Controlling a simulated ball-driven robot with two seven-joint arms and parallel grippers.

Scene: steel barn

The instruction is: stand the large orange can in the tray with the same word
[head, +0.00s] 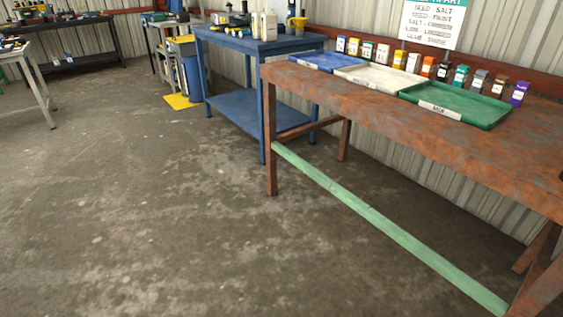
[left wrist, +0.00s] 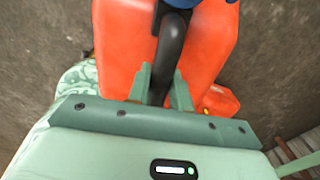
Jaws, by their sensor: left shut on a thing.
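The large orange can (left wrist: 212,42) fills much of the left wrist view. It has a black handle (left wrist: 172,45) and a bit of blue at its top edge. My left gripper (left wrist: 164,85) is shut on the handle. No word on the can is visible from here. In the head view, a blue tray (head: 322,63), a white tray (head: 375,78) and a green tray (head: 460,102) lie side by side on the rusty table. Each has a white label on its front; the green one seems to read MILK, the others are too small to read. My right gripper is in neither view.
Several small coloured cartons (head: 444,71) stand in a row behind the trays. A lettered sign (head: 432,22) hangs on the wall above. A blue workbench (head: 240,42) stands left of the rusty table (head: 345,92). The concrete floor (head: 150,200) in front is clear.

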